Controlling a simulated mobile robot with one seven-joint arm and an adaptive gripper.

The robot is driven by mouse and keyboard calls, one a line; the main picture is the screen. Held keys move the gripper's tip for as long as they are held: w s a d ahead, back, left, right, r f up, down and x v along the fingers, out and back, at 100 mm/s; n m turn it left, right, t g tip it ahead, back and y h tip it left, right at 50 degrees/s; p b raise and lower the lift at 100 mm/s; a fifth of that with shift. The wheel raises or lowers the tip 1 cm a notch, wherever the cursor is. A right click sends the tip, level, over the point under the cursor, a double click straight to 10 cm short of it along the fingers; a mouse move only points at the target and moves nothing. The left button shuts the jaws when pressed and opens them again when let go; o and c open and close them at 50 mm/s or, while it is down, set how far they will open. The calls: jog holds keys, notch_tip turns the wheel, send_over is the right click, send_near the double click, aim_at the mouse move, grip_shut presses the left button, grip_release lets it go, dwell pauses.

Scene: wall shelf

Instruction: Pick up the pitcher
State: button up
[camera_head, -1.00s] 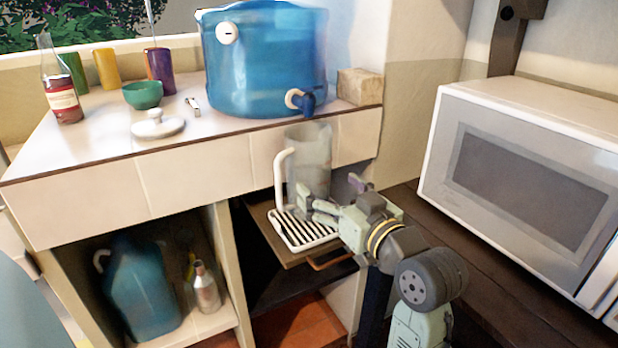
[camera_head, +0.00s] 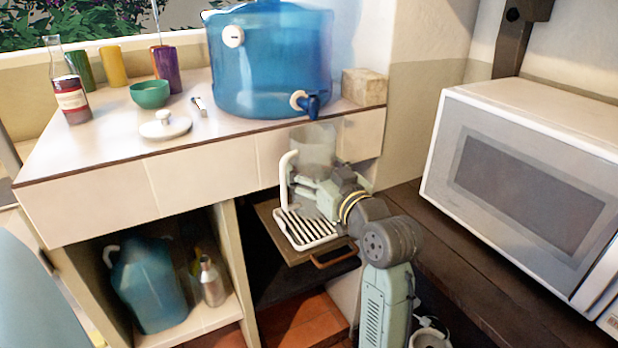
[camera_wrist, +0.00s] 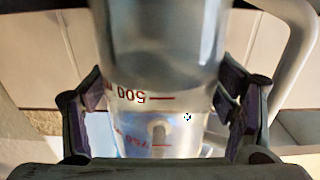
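The pitcher (camera_head: 313,146) is a clear, upright vessel with a white handle on its left, over the white drying rack (camera_head: 283,234) below the counter edge. My gripper (camera_head: 314,192) is at the pitcher's lower right side. In the wrist view the pitcher (camera_wrist: 155,45), with red marks on its wall, is between the two fingers of my gripper (camera_wrist: 162,100). The fingertips are very close to its sides on left and right; whether they press on it I cannot tell. The handle (camera_wrist: 307,50) shows at the upper right there. The pitcher's base is partly hidden in the head view.
The rack sits on a brown pull-out board (camera_head: 333,254). The counter (camera_head: 110,130) above holds a large blue water dispenser (camera_head: 265,70), its tap near the pitcher. A white microwave (camera_head: 525,185) stands right. A blue jug (camera_head: 150,285) and a bottle (camera_head: 211,283) are below left.

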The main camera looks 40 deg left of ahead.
jog(key=c, duration=1.3)
jog(key=shift+c, duration=1.1)
jog(key=shift+r, duration=0.25)
